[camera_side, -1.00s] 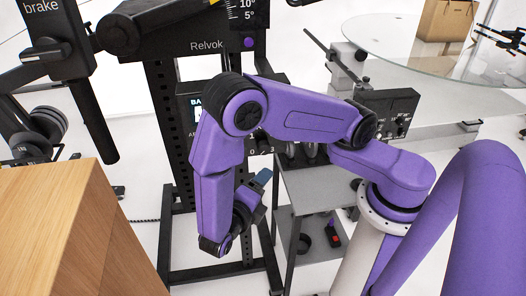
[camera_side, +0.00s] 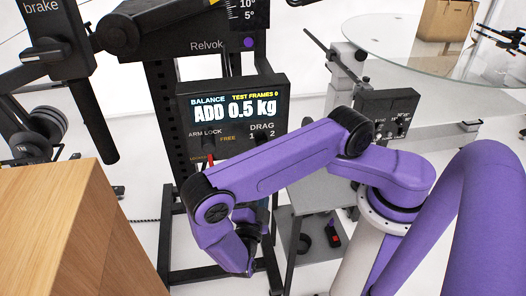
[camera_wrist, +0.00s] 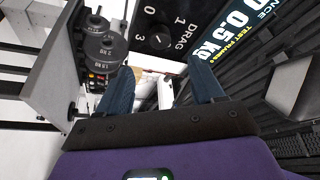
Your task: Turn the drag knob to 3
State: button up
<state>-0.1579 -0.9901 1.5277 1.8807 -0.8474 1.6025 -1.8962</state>
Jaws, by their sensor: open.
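The drag knob (camera_wrist: 160,39) is a dark round knob on the black panel, with 0, 1 and 3 readable around it in the wrist view. I cannot tell which number it points to. My gripper (camera_wrist: 162,76) is open and empty, its two blue fingers apart, with the knob beyond the gap between the fingertips. The fingers look clear of the knob. In the side view the DRAG label with 1 and 2 shows on the control panel (camera_side: 284,100); my arm hides the lower part of the panel and most of the gripper.
The panel's screen (camera_side: 235,108) reads "ADD 0.5 kg". A red arm lock lever (camera_side: 211,163) sits left of the DRAG label, close to my arm. A wooden box (camera_side: 70,230) stands at the left front. Weights (camera_wrist: 100,45) stand left in the wrist view.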

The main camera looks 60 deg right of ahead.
jog(key=x, duration=1.3)
jog(key=shift+d, duration=0.1)
jog(key=c, duration=1)
